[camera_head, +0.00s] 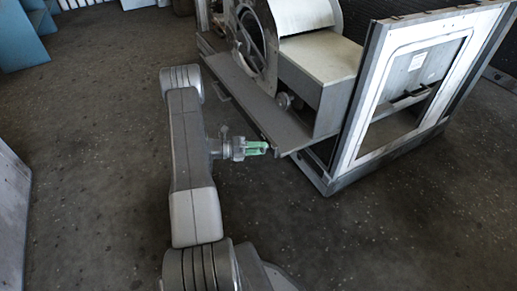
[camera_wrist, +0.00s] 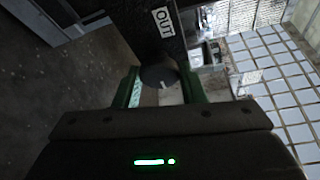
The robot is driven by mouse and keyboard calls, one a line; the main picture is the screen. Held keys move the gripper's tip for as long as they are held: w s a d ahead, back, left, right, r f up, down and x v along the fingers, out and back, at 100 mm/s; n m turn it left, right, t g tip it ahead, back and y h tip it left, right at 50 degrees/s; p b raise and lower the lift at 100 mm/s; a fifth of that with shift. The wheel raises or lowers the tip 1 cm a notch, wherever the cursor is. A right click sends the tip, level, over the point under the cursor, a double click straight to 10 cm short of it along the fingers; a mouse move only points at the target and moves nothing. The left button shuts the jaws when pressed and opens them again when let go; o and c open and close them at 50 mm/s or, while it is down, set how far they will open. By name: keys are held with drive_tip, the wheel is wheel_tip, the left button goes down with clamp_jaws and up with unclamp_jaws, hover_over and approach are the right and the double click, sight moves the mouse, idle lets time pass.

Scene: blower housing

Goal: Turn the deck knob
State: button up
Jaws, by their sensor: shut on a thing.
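A dark round knob (camera_wrist: 158,77) with a short pale mark shows in the wrist view, between the two green fingers of my gripper (camera_wrist: 160,86). The fingers are shut on it. Beyond it is a dark panel (camera_wrist: 140,30) with a white "OUT" label (camera_wrist: 164,21). In the head view my gripper (camera_head: 264,149) is at the front edge of the housing's grey deck (camera_head: 255,102). The held knob cannot be made out there.
The blower housing (camera_head: 322,62) stands on the deck, with a small round grey fitting (camera_head: 283,100) at its front. An upright metal frame (camera_head: 362,110) stands to the right of my gripper. Open dark floor (camera_head: 90,120) lies to the left. A blue cabinet (camera_head: 20,38) is at the far left.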

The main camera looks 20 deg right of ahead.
drive_tip(key=o, duration=1)
drive_tip(key=p+v, duration=0.1)
drive_tip(key=v, duration=1.3)
drive_tip(key=shift+p, duration=0.35)
drive_tip(key=shift+d, duration=0.1)
drive_tip(key=b+x, duration=0.1)
drive_tip(key=x, duration=1.2)
drive_tip(key=shift+d+b, duration=0.4)
drive_tip(key=shift+s, duration=0.1)
